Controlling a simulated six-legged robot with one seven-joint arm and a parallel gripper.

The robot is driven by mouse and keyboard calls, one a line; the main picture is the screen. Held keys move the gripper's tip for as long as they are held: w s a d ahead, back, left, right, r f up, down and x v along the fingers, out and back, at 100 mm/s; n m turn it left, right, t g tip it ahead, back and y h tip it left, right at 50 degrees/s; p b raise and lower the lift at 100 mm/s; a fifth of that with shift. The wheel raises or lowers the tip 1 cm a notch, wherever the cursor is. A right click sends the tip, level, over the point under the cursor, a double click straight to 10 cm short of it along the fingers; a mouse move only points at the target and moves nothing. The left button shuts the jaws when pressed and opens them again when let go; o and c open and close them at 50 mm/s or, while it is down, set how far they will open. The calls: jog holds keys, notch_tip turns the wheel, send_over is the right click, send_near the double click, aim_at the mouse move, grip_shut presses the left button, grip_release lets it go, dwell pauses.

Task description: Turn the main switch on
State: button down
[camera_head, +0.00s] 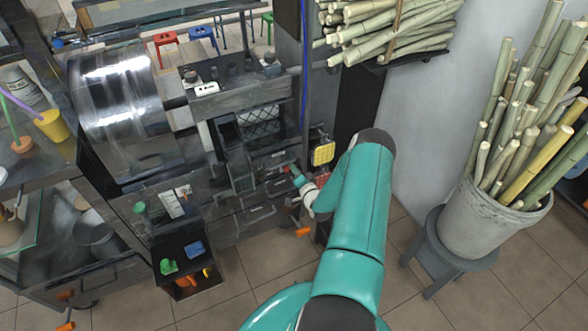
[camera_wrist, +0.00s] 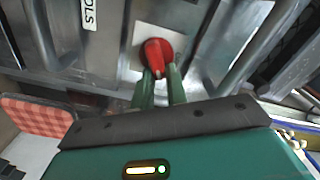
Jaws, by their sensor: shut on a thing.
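The main switch shows as a round red knob (camera_wrist: 157,55) on a pale square plate in the wrist view, set on a grey metal front. My gripper (camera_wrist: 159,80) has its two green fingers closed on the near side of the knob. In the head view, my gripper (camera_head: 293,170) reaches the front of the dark metal machine, beside its drawers. The knob is too small there to make out its position clearly.
Metal handles flank the switch, and a label (camera_wrist: 89,14) is at its upper left. In the head view, a bucket of cane (camera_head: 490,232) stands on a stool at right; tiled floor is clear in front.

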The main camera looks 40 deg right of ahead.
jog(key=m, duration=0.3)
jog(key=f+m, duration=0.1)
jog(key=m, duration=0.1)
jog(key=shift+d+m, duration=0.1)
jog(key=shift+m, duration=0.3)
dwell(0.4)
jog(key=c, duration=1.4)
grip_release()
jog(key=v, duration=1.4)
jog(key=shift+r, duration=0.1)
